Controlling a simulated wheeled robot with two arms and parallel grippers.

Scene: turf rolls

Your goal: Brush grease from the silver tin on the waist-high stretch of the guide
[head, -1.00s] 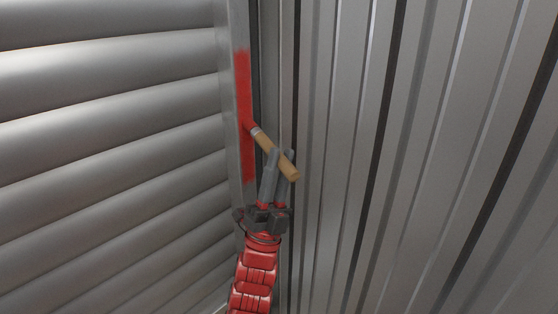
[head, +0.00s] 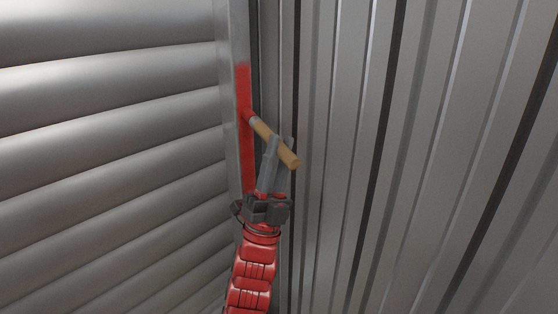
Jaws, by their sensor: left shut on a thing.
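The guide (head: 233,50) is a grey metal upright rail in the head view, beside the shutter's edge. A red grease stretch (head: 244,90) covers part of its face, running down to near my gripper. My left gripper (head: 279,142) is shut on the wooden handle of a brush (head: 287,155). The brush tilts up to the left, with its head end at the red stretch and apparently touching the guide. The bristles are hard to tell from the red. My right gripper and the silver tin are not in view.
A ribbed grey roller shutter (head: 110,130) fills the left side. A corrugated metal wall (head: 430,160) fills the right side, close to my left gripper. No loose objects show.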

